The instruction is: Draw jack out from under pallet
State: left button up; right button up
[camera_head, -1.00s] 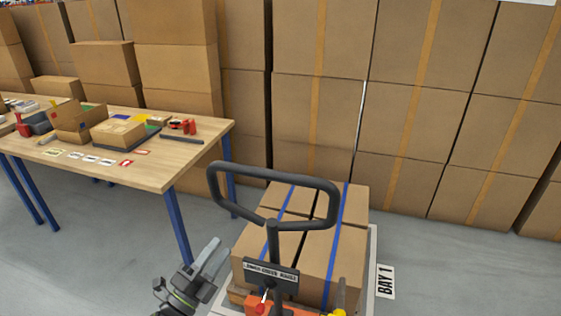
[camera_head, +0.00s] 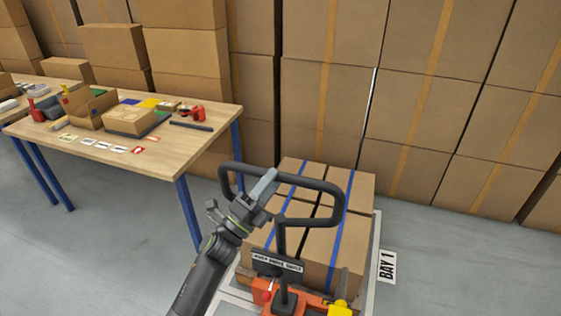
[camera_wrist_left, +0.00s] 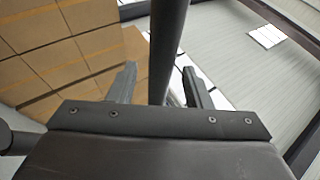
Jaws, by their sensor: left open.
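The pallet jack's dark loop handle (camera_head: 335,187) stands upright in front of the load. Its orange body (camera_head: 305,303) shows at the bottom of the head view. Strapped boxes (camera_head: 349,236) with blue bands sit on the pallet, which is mostly hidden beneath them. My left gripper (camera_head: 262,190) is open at the left part of the handle loop. In the left wrist view a dark bar (camera_wrist_left: 166,50) of the handle passes between the two open fingers. I cannot tell whether the fingers touch it. My right gripper is out of view.
A wooden table (camera_head: 165,159) with blue legs stands on the left, holding boxes, cards and small tools. Tall stacked cartons (camera_head: 320,105) form a wall behind the pallet. Grey floor is clear on the right and at front left.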

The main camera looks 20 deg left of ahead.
pick_arm(q)
jog(key=shift+p+x, duration=0.45)
jog(key=shift+x, duration=1.45)
jog(key=shift+f, duration=0.1)
grip_shut()
